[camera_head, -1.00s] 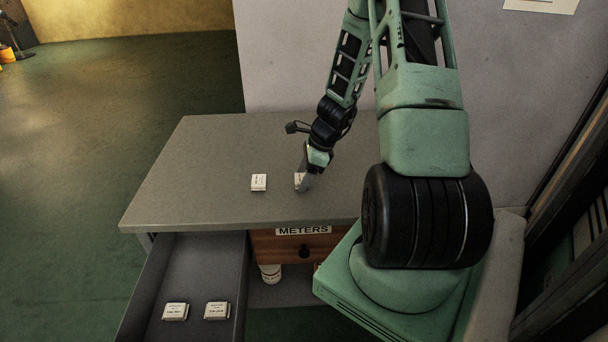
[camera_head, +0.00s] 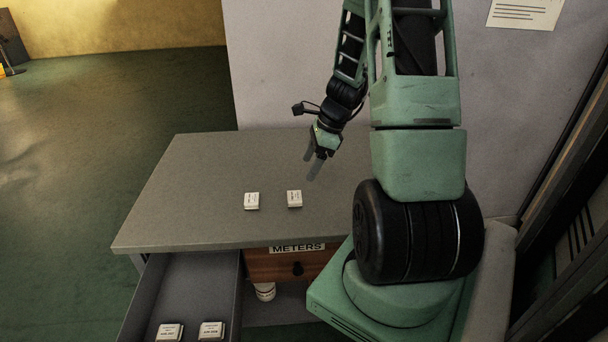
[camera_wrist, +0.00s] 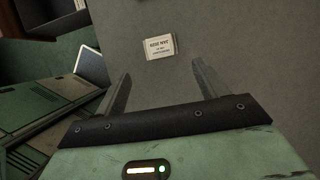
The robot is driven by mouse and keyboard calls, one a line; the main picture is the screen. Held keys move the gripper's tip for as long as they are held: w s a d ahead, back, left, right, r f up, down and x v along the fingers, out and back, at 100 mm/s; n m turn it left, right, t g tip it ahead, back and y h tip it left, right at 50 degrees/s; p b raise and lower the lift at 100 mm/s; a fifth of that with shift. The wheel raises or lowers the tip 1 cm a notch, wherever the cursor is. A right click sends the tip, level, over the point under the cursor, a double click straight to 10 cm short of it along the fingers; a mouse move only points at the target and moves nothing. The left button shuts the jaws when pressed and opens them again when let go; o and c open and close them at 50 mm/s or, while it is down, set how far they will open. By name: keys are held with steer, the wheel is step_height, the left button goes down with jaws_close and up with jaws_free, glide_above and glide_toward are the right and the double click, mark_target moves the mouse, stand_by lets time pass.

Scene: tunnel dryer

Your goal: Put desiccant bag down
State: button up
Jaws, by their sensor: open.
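Two small white desiccant bags with printed labels lie on the grey table top (camera_head: 200,170). The left bag (camera_head: 252,201) and the right bag (camera_head: 294,198) lie side by side, a short gap apart. Two more white bags, one (camera_head: 169,332) and another (camera_head: 211,331), lie in the open drawer. My gripper (camera_head: 312,166) is above the table, behind and right of the right bag, apart from it. In the wrist view my gripper (camera_wrist: 160,85) has its fingers wide apart with nothing held. One labelled bag (camera_wrist: 160,47) shows beyond the fingertips.
The open grey drawer (camera_head: 188,290) sticks out below the table's left side. A wooden drawer front (camera_head: 270,265) labelled METERS is beside it, with a white container (camera_head: 264,291) below. The table's left and back parts are clear.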

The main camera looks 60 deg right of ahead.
steer(key=w+a+r+n+g, duration=0.1)
steer(key=w+a+r+n, duration=0.15)
steer(key=a+n, duration=0.7)
steer(key=w+a+r+n+g, duration=0.15)
steer(key=a+r+n, duration=0.3)
steer(key=a, duration=0.95)
steer(key=s+a+r+n+g+h, duration=0.1)
steer(key=s+a+r+n+h, duration=0.1)
steer(key=s+a+n, duration=1.6)
steer(key=a+r+n, duration=0.1)
steer(key=a+n, duration=0.1)
steer(key=n, duration=0.1)
steer(key=shift+n, duration=0.4)
steer(key=shift+w+a, duration=0.1)
steer(key=shift+a, duration=0.05)
